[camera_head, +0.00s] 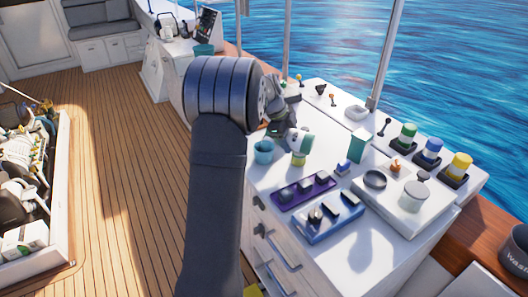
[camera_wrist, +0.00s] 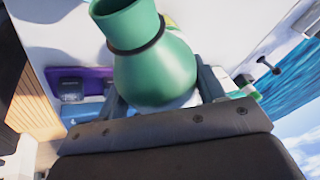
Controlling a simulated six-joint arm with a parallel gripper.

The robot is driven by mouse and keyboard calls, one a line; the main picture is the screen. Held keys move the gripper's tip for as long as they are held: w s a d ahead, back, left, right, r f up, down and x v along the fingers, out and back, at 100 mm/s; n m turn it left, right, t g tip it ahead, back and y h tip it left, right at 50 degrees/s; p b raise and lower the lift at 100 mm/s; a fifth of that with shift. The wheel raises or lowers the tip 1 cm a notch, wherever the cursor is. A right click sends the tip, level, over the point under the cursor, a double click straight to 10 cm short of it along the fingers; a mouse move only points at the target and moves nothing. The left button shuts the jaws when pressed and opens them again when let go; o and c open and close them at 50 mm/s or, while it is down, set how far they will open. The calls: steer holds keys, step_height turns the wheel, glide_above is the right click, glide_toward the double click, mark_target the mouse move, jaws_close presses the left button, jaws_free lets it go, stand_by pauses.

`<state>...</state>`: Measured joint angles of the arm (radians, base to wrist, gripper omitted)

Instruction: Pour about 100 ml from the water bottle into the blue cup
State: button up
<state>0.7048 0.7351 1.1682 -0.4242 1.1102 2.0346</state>
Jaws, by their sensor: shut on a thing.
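My gripper (camera_head: 291,136) is shut on the water bottle, a green, rounded bottle (camera_wrist: 152,68) with a wide neck and a dark ring. In the wrist view the bottle sits between my two fingers (camera_wrist: 160,92), its neck toward the upper left. In the head view the bottle (camera_head: 303,142) is small and partly hidden by my gripper, and looks tilted over the counter. I cannot see into the cup or tell the water level.
A yellow-green item (camera_head: 298,159) shows just under the bottle. A purple tray (camera_head: 303,190) and a blue tray (camera_head: 328,222) lie nearer on the counter. A green box (camera_head: 360,144) stands right, with several coloured canisters beyond. Bare counter (camera_head: 365,255) shows at the front.

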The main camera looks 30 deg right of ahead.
mark_target(298, 132)
steer(key=shift+s+d, duration=0.1)
steer(key=shift+d, duration=0.05)
steer(key=shift+s+d+f+p, duration=0.2)
steer(key=shift+s+d+p, duration=0.15)
steer(key=shift+s, duration=0.05)
steer(key=shift+s+d+f+g+h+p, duration=0.1)
steer(key=shift+g+h+p, duration=0.3)
steer(key=shift+p, duration=0.5)
stand_by(1.2)
steer(key=shift+s+d+r+t+y, duration=0.15)
steer(key=shift+r+t+y, duration=0.05)
steer(key=shift+t+y, duration=0.1)
steer(key=shift+s+r+t+y, duration=0.1)
steer(key=shift+r+t+y, duration=0.35)
steer(key=shift+r, duration=0.3)
steer(key=shift+s+t+y, duration=0.1)
steer(key=shift+t+y, duration=0.15)
steer(key=shift+t, duration=0.3)
steer(key=shift+s+d+r+m+y, duration=0.15)
steer(key=shift+d+m+y, duration=0.05)
steer(key=shift+m+y, duration=0.1)
steer(key=shift+a+r+t, duration=0.1)
steer(key=shift+r+t, duration=0.1)
steer(key=shift+t, duration=0.2)
